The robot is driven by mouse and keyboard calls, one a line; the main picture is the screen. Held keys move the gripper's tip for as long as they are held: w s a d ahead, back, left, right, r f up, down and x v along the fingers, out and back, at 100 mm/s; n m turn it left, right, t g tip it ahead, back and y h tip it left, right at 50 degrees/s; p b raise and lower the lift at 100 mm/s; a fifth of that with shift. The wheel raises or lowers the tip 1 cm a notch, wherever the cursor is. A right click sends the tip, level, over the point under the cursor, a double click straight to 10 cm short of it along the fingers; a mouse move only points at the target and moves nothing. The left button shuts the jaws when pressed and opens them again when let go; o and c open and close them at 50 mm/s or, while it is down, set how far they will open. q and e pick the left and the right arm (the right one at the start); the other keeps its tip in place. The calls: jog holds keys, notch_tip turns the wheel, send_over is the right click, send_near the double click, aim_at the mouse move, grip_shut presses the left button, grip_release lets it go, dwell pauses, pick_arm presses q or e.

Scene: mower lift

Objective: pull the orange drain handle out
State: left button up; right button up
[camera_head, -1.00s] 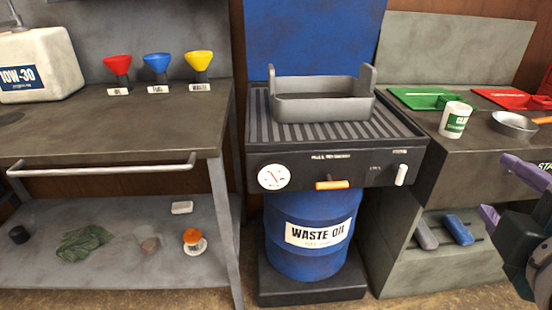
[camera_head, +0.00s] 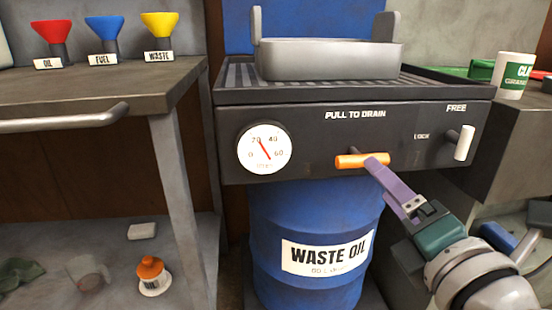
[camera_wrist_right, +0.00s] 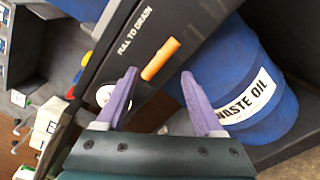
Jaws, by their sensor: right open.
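The orange drain handle (camera_head: 362,160) is a short horizontal bar on the dark front panel (camera_head: 310,125), under the words "PULL TO DRAIN". It also shows in the right wrist view (camera_wrist_right: 160,59). My right gripper (camera_head: 376,163) reaches up to it from the lower right. In the wrist view its purple fingers (camera_wrist_right: 158,80) are spread apart, with the handle ahead of and between the tips. I see no finger closed on the handle, and cannot tell how deep it lies between them. My left gripper is not in view.
A white lever (camera_head: 464,143) by the FREE and LOCK labels sits right of the handle. A dial gauge (camera_head: 264,148) is on the left. The blue waste oil drum (camera_head: 315,225) stands below, a grey pan (camera_head: 328,60) above. A workbench (camera_head: 150,90) stands left.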

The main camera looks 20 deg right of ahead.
aim_at(364, 157)
jog(key=x, duration=0.7)
jog(key=shift+w, duration=0.3)
grip_shut()
dwell(1.0)
